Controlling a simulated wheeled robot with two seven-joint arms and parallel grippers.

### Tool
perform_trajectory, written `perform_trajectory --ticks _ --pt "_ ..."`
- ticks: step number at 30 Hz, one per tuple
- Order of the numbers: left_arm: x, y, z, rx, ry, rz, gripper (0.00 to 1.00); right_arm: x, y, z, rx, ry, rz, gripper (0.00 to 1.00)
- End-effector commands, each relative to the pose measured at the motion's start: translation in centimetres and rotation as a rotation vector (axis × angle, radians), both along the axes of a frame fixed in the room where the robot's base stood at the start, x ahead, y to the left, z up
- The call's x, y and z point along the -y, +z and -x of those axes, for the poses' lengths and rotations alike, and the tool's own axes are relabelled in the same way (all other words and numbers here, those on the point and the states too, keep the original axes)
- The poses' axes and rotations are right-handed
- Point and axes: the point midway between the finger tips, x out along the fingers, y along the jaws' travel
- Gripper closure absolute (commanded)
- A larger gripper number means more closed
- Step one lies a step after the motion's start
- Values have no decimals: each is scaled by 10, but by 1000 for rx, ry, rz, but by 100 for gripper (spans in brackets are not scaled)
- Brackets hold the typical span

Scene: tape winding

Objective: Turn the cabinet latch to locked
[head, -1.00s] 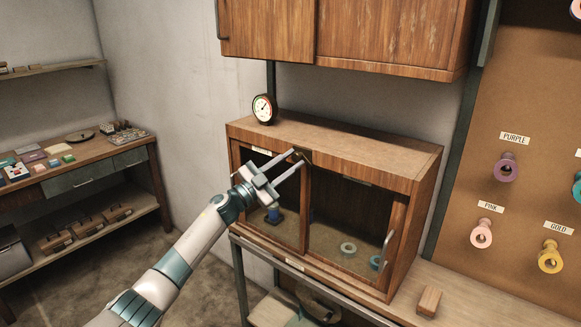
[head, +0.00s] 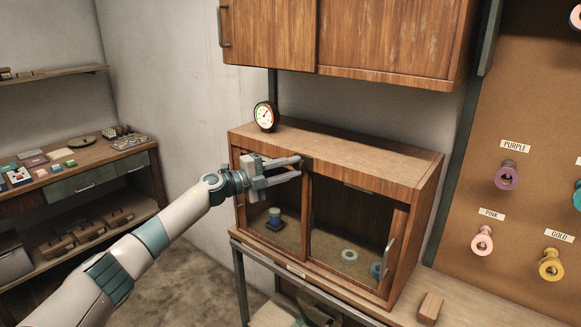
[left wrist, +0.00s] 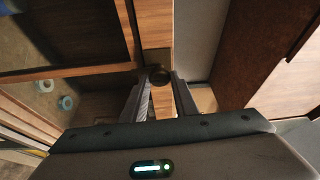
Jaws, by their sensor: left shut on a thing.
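The wooden cabinet (head: 345,152) stands on the workbench with two glazed front doors. Its latch is at the top of the frame where the doors meet. In the head view my left gripper's fingers hide the latch. In the left wrist view the latch (left wrist: 158,74) is a small dark round piece between the fingertips. My left gripper (head: 299,167) comes in from the left, with its fingers lying nearly level and shut on the latch. I cannot tell the latch's exact angle. My right gripper is not in view.
A round dial (head: 265,117) stands on the cabinet top near its left end. A blue spool (head: 275,217) and a pale ring (head: 349,257) show through the glass. A wooden block (head: 431,307) lies on the bench. A pegboard (head: 530,120) with tape rolls is at right.

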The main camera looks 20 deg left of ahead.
Motion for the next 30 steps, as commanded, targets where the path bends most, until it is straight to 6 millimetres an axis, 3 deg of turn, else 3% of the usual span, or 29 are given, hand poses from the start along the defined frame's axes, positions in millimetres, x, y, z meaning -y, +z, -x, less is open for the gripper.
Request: perform_trajectory --ticks 20,21,22,30 --pt "1 -1 0 26 -1 -78 96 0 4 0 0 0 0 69" --pt "1 -1 0 26 -1 -78 64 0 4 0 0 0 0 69" --pt "1 -1 0 26 -1 -78 57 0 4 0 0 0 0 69" --pt "0 0 0 27 -1 -76 56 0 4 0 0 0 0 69"
